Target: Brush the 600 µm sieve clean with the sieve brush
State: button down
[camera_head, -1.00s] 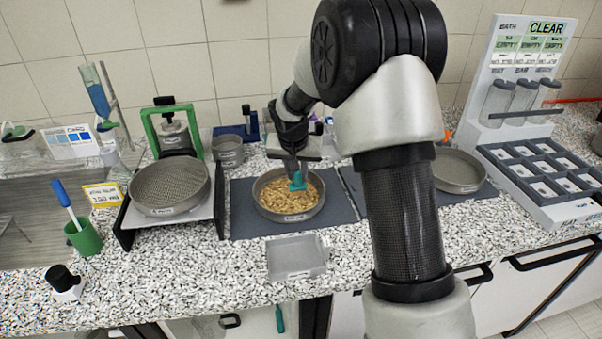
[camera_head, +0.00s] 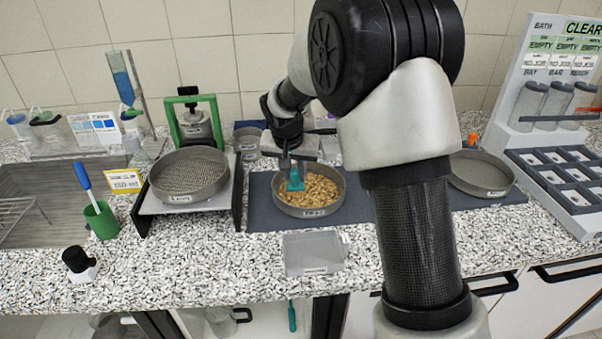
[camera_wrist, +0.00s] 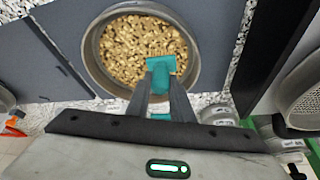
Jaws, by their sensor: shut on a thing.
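A round grey sieve (camera_head: 316,211) full of tan grains lies on a dark mat, with a small unreadable label on its front rim. It also shows in the wrist view (camera_wrist: 93,62). My gripper (camera_head: 292,166) is above it, shut on the teal sieve brush (camera_head: 295,183). In the wrist view the brush (camera_wrist: 160,65) hangs over the near part of the grains, inside the rim. Whether its bristles touch the grains I cannot tell. Another sieve (camera_head: 188,178) sits on the black-framed stand at left, and a shallow one (camera_head: 480,175) lies at right. I cannot read which is 600 µm.
A clear tray (camera_head: 313,253) lies in front of the mat (camera_head: 262,215). A green cup (camera_head: 101,222) with a blue-handled tool stands at left. A green-framed device (camera_head: 194,125) is behind the left sieve. A rack of dark compartments (camera_head: 570,185) is at right.

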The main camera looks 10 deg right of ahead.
send_over(321, 188)
jog(key=shift+p, duration=0.35)
dwell(0.5)
dwell(0.4)
jog(key=shift+s+a+f+b, duration=0.1)
jog(key=shift+s+a+b, duration=0.2)
jog(key=shift+a, duration=0.6)
jog(key=shift+s+a+b, duration=0.15)
jog(key=shift+a+b, duration=0.2)
jog(key=shift+a, duration=0.55)
jog(key=shift+s+a+f+b, duration=0.1)
jog(key=shift+s+a+b, duration=0.2)
jog(key=shift+a, duration=0.6)
jog(key=shift+s+a+r+b, duration=0.1)
jog(key=shift+a+b, duration=0.05)
jog(key=shift+a, duration=0.4)
jog(key=shift+s+a+r+b, duration=0.1)
jog(key=shift+a+b, duration=0.05)
jog(key=shift+a, duration=0.35)
jog(key=shift+w+d+p, duration=0.1)
jog(key=shift+w+d, duration=0.2)
jog(key=shift+d, duration=0.95)
jog(key=shift+w+d+p, duration=0.15)
jog(key=shift+w+d, duration=0.15)
jog(key=shift+d, duration=1)
jog(key=shift+w+d+p, duration=0.1)
jog(key=shift+w+d, duration=0.2)
jog(key=shift+d, duration=0.95)
